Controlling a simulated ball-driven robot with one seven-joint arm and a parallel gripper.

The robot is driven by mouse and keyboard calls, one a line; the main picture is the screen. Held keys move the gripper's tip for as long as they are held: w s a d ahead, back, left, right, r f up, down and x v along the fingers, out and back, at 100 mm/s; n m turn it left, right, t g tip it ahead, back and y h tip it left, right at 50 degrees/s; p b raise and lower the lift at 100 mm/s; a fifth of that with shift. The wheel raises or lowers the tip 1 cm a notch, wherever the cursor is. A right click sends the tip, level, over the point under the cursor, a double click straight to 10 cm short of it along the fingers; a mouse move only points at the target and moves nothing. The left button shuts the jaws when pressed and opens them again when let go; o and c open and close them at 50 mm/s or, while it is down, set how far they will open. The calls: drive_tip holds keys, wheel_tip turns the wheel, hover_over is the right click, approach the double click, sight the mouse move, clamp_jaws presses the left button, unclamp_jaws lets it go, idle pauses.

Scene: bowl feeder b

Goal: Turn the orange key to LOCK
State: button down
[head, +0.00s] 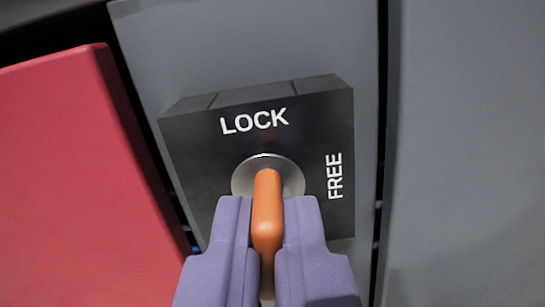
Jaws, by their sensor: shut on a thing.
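The orange key (267,210) sits in a round silver collar (241,176) on a black lock block (205,140). The block has the white word LOCK (254,121) at its top and FREE (335,176) on its right side, turned sideways. The key's visible grip runs up and down in the picture, with its upper end near the collar's middle, below LOCK. My gripper (265,230) has its two purple fingers shut on the key from left and right. The fingers hide the key's sides and the lower part of the block.
The block is fixed on a grey panel (240,45). A red panel (80,180) stands close at the left, and another grey panel (470,150) lies at the right beyond a dark gap.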

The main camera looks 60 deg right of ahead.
drive_tip(key=shift+n, duration=1.5)
drive_tip(key=c, duration=1.2)
unclamp_jaws()
drive_tip(key=shift+o, duration=0.2)
drive_tip(key=v, duration=0.7)
